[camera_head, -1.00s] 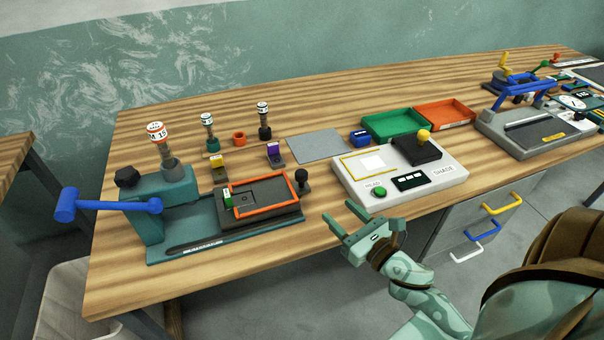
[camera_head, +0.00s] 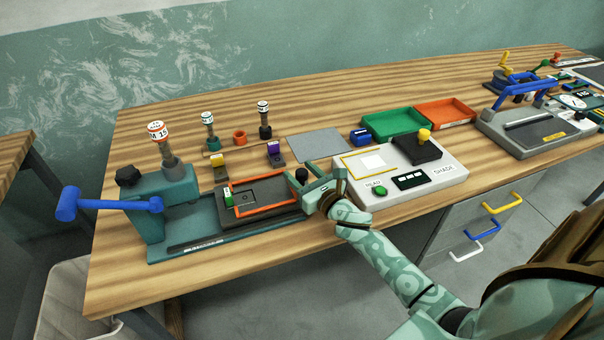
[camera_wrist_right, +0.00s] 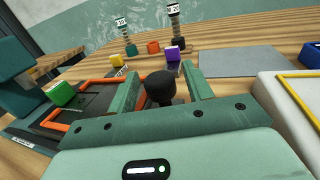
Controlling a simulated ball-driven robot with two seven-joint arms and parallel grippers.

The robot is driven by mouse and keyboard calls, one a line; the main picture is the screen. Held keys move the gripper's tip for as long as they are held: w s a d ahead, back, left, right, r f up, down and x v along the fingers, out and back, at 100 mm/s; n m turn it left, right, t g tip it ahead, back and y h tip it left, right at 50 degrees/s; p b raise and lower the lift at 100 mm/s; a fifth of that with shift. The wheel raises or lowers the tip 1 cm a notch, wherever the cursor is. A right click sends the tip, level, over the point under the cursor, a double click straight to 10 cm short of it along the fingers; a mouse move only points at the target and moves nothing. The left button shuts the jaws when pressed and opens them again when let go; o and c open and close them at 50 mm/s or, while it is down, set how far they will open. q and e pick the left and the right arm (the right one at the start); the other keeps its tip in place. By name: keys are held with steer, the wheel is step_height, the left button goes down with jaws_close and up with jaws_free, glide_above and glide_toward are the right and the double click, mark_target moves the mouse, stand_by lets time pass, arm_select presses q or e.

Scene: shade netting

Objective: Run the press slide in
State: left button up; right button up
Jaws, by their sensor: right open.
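The teal press (camera_head: 165,205) stands at the left of the bench, with a blue lever (camera_head: 105,203) and a long base. Its dark slide (camera_head: 262,211) sits on the base, bearing an orange frame (camera_head: 240,211) and a green block (camera_head: 228,196). The slide's black knob (camera_head: 301,175) is at its right end. My right gripper (camera_head: 312,188) is open at the knob. In the right wrist view the knob (camera_wrist_right: 160,87) stands between the two open fingers, with a gap on each side. My left gripper is not in view.
The white shade meter (camera_head: 400,172) stands close to the right of my right gripper. A grey mat (camera_head: 316,143) lies behind. Yellow (camera_head: 219,167) and purple (camera_head: 275,154) blocks stand behind the slide. Green (camera_head: 393,123) and orange (camera_head: 445,112) trays are farther back.

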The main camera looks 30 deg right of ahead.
mark_target(257, 194)
jaws_close()
steer(key=w+a, duration=0.1)
steer(key=a, duration=0.3)
steer(key=w+a+b, duration=0.1)
steer(key=a, duration=0.2)
steer(key=a+b, duration=0.1)
steer(key=a, duration=0.3)
steer(key=shift+w+a+f, duration=0.1)
steer(key=shift+w+a, duration=0.25)
steer(key=shift+w, duration=0.05)
steer(key=shift+a, duration=0.15)
steer(key=shift+c, duration=1.1)
jaws_free()
steer(key=shift+o, duration=1.1)
steer(key=shift+a, duration=0.2)
steer(key=shift+d, duration=0.1)
